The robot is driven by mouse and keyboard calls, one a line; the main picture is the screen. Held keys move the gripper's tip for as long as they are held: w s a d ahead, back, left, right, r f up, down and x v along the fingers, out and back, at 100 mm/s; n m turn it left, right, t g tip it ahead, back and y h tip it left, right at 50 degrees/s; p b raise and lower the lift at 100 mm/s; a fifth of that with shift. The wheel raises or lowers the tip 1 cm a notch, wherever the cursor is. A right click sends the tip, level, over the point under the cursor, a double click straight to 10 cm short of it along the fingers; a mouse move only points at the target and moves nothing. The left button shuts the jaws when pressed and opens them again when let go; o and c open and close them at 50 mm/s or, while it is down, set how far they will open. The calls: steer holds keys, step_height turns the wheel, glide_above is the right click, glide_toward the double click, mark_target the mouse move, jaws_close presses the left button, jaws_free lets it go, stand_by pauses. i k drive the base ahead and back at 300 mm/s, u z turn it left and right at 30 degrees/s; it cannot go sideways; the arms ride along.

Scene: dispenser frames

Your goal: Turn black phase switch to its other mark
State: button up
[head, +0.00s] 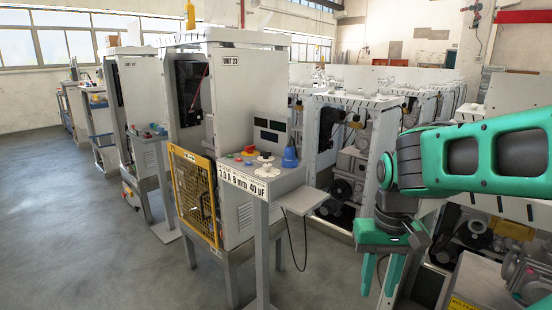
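The control panel (287,182) in front of the unit marked "UNIT 23" carries several small controls. I see a red button (250,149), a white knob-like part (266,158) and a blue part (290,158) on it. The black phase switch is too small to pick out surely among them, and its mark cannot be read. My gripper (379,292) is green, points down at the lower right, and stands well to the right of the panel. Its two fingers are apart with nothing between them.
A yellow mesh guard (194,196) covers the lower front of the unit's cabinet (236,100). A small grey shelf (299,201) with a hanging cable juts out right of the panel. More machines stand behind and at right. The grey floor (95,255) at left is clear.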

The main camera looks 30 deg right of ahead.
mark_target(264, 154)
steer(key=u, duration=0.6)
steer(key=i, duration=1.5)
steer(key=z, duration=0.7)
